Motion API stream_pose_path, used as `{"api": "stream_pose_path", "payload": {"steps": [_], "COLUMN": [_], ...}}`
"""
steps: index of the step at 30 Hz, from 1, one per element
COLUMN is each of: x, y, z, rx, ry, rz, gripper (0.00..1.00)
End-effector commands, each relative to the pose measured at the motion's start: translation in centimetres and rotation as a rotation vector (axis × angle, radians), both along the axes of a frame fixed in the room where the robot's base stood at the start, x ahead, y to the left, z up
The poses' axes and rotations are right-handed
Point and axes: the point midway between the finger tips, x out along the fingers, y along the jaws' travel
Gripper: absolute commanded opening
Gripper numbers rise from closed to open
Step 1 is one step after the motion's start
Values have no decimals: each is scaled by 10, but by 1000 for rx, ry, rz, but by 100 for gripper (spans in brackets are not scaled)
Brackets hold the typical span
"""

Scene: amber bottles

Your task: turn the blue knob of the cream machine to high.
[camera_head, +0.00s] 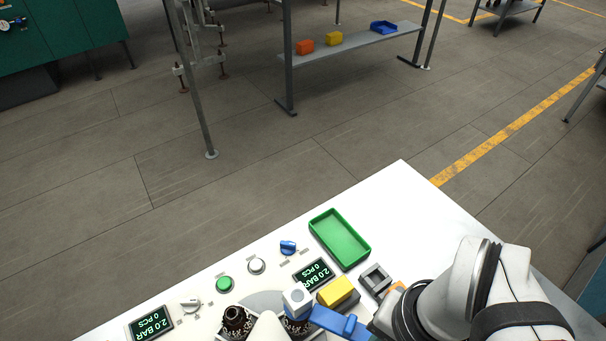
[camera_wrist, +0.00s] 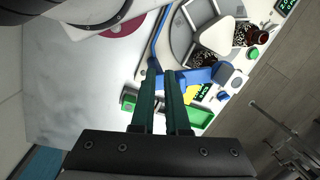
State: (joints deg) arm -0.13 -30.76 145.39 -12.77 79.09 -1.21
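The cream machine's panel runs along the table's far edge in the head view. Its blue knob (camera_head: 288,247) sits between a white round button (camera_head: 257,266) and a green tray (camera_head: 340,238). In the wrist view the small blue knob (camera_wrist: 222,96) lies right of the fingers, beyond a lit display (camera_wrist: 205,90). I cannot read its setting. My gripper (camera_wrist: 160,70) shows two dark green fingers, a little apart with nothing visible between them. It is well clear of the knob. In the head view the fingers are hidden or out of frame behind my arm.
A blue bar with a white block (camera_head: 297,297) stands near the knob, beside a dark amber bottle (camera_head: 235,318). A yellow block (camera_head: 338,292) and a grey square fixture (camera_head: 375,280) are close by. A green button (camera_head: 225,284) and pale knob (camera_head: 190,304) are further left.

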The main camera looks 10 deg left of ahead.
Motion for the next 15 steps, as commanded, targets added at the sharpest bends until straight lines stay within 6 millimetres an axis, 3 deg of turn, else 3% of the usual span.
{"api": "stream_pose_path", "payload": {"steps": [2, 5, 6, 9, 12, 15], "x": [29, 100, 130, 189, 224, 239], "y": [6, 34, 52, 104, 150, 175], "z": [11, 25, 25, 12, -7, -20], "rx": [-11, -35, -44, -60, -70, -76], "ry": [-18, -67, -88, -128, -153, -165], "rz": [199, 698, 916, 1410, 1772, 1961], "gripper": [29, 45, 45, 45, 45, 45]}}
